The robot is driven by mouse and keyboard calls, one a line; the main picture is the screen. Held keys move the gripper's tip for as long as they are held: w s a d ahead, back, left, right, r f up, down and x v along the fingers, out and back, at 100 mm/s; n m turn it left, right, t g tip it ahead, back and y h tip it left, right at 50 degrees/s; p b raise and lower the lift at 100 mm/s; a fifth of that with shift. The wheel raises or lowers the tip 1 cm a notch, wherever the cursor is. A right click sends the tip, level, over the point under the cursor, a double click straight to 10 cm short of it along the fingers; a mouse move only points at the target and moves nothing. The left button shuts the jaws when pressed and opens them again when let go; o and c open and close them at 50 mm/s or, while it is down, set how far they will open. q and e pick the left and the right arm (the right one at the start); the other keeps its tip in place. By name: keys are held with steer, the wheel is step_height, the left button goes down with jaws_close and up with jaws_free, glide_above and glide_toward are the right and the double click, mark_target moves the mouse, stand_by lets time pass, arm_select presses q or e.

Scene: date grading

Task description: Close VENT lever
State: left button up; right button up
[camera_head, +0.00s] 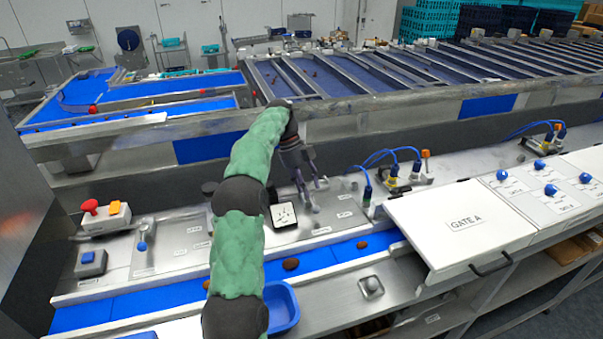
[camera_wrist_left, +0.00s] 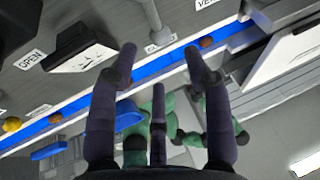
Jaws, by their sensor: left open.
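My left gripper (camera_head: 311,194) hangs over the grey control panel right of the small tilted screen, fingers pointing down. Its fingers are apart and empty; they also spread in the left wrist view (camera_wrist_left: 160,52). A small metal lever (camera_head: 314,208) stands at the fingertips in the head view, partly covered by them. In the left wrist view a grey lever post (camera_wrist_left: 152,14) rises beyond the fingertips, close to a label that begins "VE". Whether a finger touches it I cannot tell. An "OPEN" label (camera_wrist_left: 30,60) lies to the left. My right gripper is not in view.
A screen (camera_head: 284,215) stands beside my forearm. Blue-cabled connectors (camera_head: 390,178) and the white GATE A cover (camera_head: 458,222) are to the right. A blue belt (camera_head: 335,252) carrying brown dates and a blue bin (camera_head: 282,305) are in front.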

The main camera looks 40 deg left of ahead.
arm_select(q)
steer(key=shift+v, duration=2.6)
